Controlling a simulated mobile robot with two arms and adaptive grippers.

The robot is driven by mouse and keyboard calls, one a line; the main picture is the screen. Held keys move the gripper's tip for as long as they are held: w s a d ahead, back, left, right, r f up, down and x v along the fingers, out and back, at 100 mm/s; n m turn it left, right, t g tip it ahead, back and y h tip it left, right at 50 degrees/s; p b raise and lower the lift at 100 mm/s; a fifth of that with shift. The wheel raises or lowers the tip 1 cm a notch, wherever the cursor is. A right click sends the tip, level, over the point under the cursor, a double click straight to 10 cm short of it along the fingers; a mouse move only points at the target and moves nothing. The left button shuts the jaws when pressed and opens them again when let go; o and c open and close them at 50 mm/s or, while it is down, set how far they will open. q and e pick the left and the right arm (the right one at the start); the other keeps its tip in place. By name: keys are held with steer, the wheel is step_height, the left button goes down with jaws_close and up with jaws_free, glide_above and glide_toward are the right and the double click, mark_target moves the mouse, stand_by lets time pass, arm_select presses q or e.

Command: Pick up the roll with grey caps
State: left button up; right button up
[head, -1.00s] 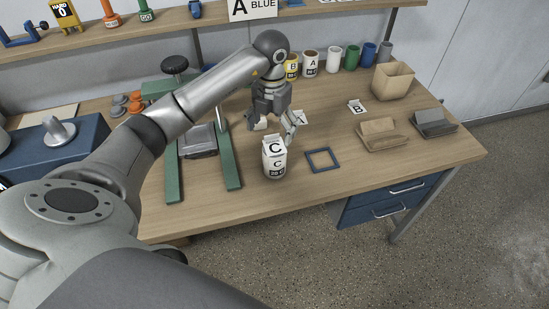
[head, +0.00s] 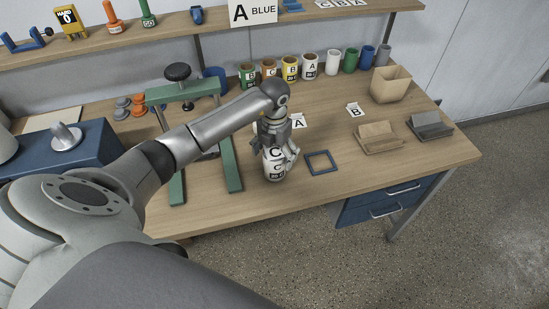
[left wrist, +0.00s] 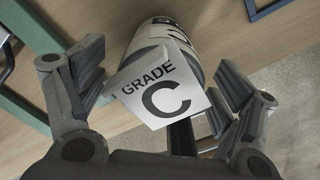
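A white cylinder with black C markings (head: 275,173) stands upright near the table's front edge. It is the object at my left gripper; I cannot make out grey caps on it. My left gripper (head: 278,152) is directly above it, with the fingers at its upper part and hiding some of it. In the left wrist view, the open fingers (left wrist: 158,88) lie on either side of a white "GRADE C" card (left wrist: 165,92). The cylinder (left wrist: 172,38) shows behind the card, and a gap shows beside the fingers. My right gripper is not in view.
A blue square frame (head: 321,153) lies just right of the cylinder. A green press frame (head: 230,170) stands to its left. Labelled cans (head: 290,68) and coloured cups (head: 350,60) line the back. A paper bin (head: 391,85) is at the right.

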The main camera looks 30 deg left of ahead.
arm_select(q)
steer(key=c, duration=1.1)
steer(key=shift+r, duration=0.15)
